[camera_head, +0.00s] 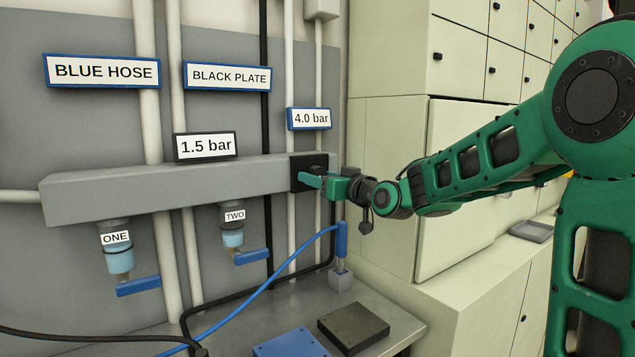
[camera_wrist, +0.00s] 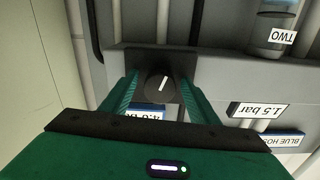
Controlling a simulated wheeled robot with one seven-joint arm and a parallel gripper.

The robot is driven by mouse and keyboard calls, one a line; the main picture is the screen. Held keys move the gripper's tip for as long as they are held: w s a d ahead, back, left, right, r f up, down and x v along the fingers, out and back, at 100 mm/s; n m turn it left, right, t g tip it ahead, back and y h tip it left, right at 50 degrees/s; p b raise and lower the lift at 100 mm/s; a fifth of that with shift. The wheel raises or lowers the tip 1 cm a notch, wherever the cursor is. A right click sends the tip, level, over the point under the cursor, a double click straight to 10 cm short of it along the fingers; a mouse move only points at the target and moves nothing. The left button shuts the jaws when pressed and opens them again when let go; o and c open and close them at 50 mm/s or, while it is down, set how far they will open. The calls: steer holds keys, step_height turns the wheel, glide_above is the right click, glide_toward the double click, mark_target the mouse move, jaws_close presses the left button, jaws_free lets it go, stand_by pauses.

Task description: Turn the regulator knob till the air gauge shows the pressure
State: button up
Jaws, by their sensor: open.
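The regulator knob (camera_wrist: 160,84) is a dark round knob with a white pointer line, on a black square plate (camera_head: 298,173) at the right end of a grey manifold bar. My gripper (camera_head: 313,182) is at the plate and hides most of the knob in the head view. In the wrist view my gripper (camera_wrist: 159,88) is open, with one green finger on each side of the knob. I cannot tell whether the fingers touch it. A black-framed panel (camera_head: 206,146) on the bar reads 1.5 bar. A blue-framed panel (camera_head: 309,118) above the plate reads 4.0 bar. No dial gauge shows.
Two cups with blue levers, ONE (camera_head: 119,259) and TWO (camera_head: 233,239), hang under the grey bar (camera_head: 150,190). Blue-framed signs read BLUE HOSE (camera_head: 102,71) and BLACK PLATE (camera_head: 228,76). A blue hose (camera_head: 268,285), blue plate (camera_head: 290,344) and black plate (camera_head: 353,326) are below. Pale cabinets stand right.

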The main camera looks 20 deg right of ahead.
steer(key=shift+w+a, duration=0.1)
steer(key=shift+w, duration=0.1)
steer(key=c, duration=1)
steer(key=shift+c, duration=0.2)
